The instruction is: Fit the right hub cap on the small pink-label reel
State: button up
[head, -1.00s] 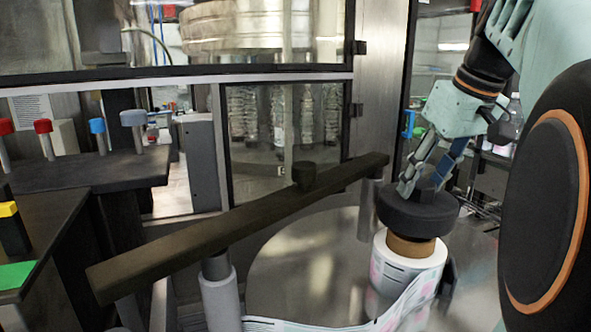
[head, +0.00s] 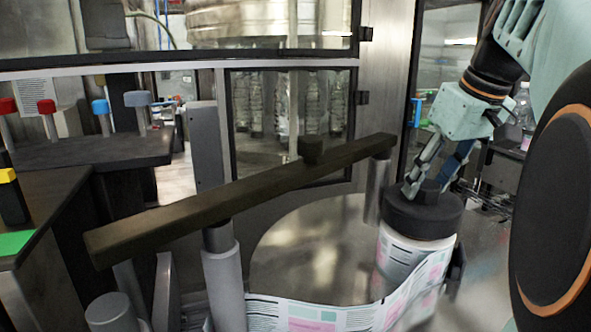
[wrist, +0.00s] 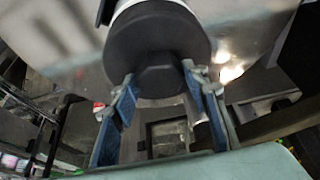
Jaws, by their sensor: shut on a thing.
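The black hub cap (head: 420,217) is a thick round disc with a knob on top. My gripper (head: 422,190) is shut on its knob from above. The cap sits on top of the small pink-label reel (head: 408,256), with no core visible between them. The reel stands upright, and its printed web with pink and teal labels runs off toward the lower left. In the wrist view the cap (wrist: 155,45) shows as a dark disc with its knob between my two blue-padded fingers (wrist: 160,82). A sliver of the white reel shows past the cap's far edge.
A long dark bar (head: 240,192) on grey posts crosses left of the reel. A round metal plate (head: 310,245) lies behind the web. Red, blue and grey knobbed pegs stand on a dark shelf (head: 90,150) at left. A glazed machine door stands behind.

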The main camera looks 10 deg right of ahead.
jog(key=shift+f+b, duration=0.4)
jog(key=shift+f, duration=0.2)
jog(key=o, duration=1.5)
jog(key=shift+r, duration=0.1)
jog(key=v, duration=1.1)
jog(key=shift+s+r, duration=0.15)
jog(key=shift+r, duration=0.25)
